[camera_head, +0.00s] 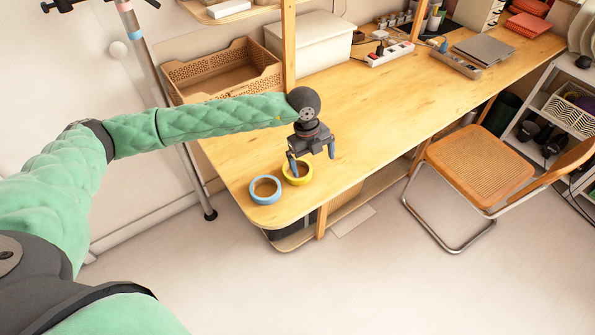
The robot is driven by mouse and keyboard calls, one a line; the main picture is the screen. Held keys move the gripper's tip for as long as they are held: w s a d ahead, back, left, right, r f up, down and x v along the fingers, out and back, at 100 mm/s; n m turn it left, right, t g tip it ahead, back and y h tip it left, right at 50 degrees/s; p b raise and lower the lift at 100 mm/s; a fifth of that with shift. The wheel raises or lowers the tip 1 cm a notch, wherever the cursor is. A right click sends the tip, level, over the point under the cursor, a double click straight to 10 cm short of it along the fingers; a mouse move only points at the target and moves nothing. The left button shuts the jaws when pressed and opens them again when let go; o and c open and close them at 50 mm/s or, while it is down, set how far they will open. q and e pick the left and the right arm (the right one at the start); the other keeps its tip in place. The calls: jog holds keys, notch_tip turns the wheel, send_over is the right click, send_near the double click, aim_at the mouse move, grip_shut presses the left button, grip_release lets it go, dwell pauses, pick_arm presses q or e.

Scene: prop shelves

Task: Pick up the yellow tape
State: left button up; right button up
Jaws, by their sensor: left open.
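The yellow tape (303,179) is a ring lying flat near the front left corner of the wooden table. A light blue tape ring (266,199) lies just left of it, close to the table edge. My left gripper (312,163) points down at the yellow tape with its fingers apart. Its left finger overlaps the ring in the picture and hides part of it; its right finger is to the right of the ring. I cannot tell whether the fingers touch the tape. My right gripper is not in view.
A wooden crate (190,84) and a white box (322,34) stand at the table's back. A wooden post (289,50) rises behind the gripper. The table's middle (390,95) is clear. A chair (478,160) stands at the right.

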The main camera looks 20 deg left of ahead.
aim_at(298, 164)
pick_arm(q)
jog(key=a, duration=0.1)
jog(key=w+a+y, duration=0.1)
jog(key=a, duration=0.1)
jog(key=w+a+n+y, duration=0.1)
jog(key=a, duration=0.1)
jog(key=shift+f+p, duration=0.4)
jog(key=shift+f, duration=0.6)
notch_tip(298, 164, down, 4)
jog(key=p, duration=0.3)
jog(key=shift+a+r, duration=0.1)
jog(key=shift+r, duration=0.1)
jog(key=shift+f, duration=0.8)
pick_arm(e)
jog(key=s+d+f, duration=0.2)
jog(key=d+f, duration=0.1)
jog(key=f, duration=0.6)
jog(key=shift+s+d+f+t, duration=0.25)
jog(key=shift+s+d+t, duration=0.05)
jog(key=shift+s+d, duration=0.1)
pick_arm(q)
jog(key=shift+c, duration=0.2)
jog(key=c, duration=0.8)
